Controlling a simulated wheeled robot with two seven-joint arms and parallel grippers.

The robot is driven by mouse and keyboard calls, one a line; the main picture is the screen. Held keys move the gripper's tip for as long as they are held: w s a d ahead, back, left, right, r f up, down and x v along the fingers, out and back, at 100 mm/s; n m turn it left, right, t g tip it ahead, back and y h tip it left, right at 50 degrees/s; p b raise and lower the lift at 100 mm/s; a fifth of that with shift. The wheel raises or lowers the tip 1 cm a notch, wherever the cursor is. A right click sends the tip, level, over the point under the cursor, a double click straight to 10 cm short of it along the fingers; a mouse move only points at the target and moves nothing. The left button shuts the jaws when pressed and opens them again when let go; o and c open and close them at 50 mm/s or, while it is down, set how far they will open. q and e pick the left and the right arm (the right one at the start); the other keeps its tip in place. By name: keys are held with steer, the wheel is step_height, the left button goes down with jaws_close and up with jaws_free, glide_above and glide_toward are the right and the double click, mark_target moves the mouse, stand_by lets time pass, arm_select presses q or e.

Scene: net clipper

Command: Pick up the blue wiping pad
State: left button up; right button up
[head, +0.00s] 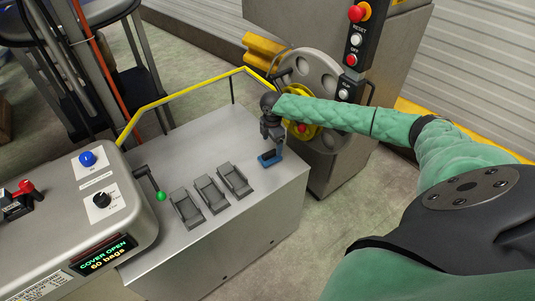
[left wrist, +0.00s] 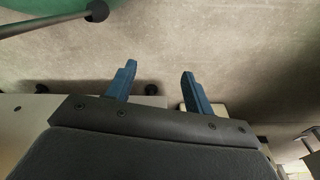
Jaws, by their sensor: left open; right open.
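The blue wiping pad (head: 269,160) is a small blue block with a dark upper part. It is at the right end of the metal counter (head: 255,195) in the head view. My right gripper (head: 271,149) points down right over the pad; its fingertips are small and partly merged with the pad, so I cannot tell whether they touch it. It is open. My left gripper (left wrist: 158,82) shows in the left wrist view with its two blue fingers apart and nothing between them. The head view does not show it.
Three grey trays (head: 212,194) sit on the counter left of the pad. A yellow rail (head: 185,93) runs along its back edge. A lever with a green knob (head: 160,197) and a control box (head: 75,215) stand at left. A grey wheel (head: 318,90) is behind my right arm.

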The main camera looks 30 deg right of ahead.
mark_target(270, 152)
steer(key=shift+w+a, duration=0.15)
steer(key=shift+a, duration=0.05)
steer(key=shift+a+f, duration=0.1)
steer(key=shift+f+b, duration=0.95)
steer(key=shift+b, duration=0.15)
steer(key=shift+f+b, duration=0.3)
steer(key=shift+f, duration=0.05)
step_height(270, 152, down, 4)
steer(key=b, duration=0.5)
steer(key=shift+a+f, duration=0.1)
steer(key=shift+f, duration=0.15)
arm_select(q)
steer(key=w+d+r, duration=0.2)
steer(key=r, duration=0.9)
steer(key=w+d+r, duration=0.2)
steer(key=w+r, duration=0.1)
steer(key=r, duration=0.9)
steer(key=shift+d+r+h, duration=0.2)
steer(key=shift+r+h, duration=0.1)
arm_select(e)
steer(key=shift+c, duration=0.5)
steer(key=c, duration=1)
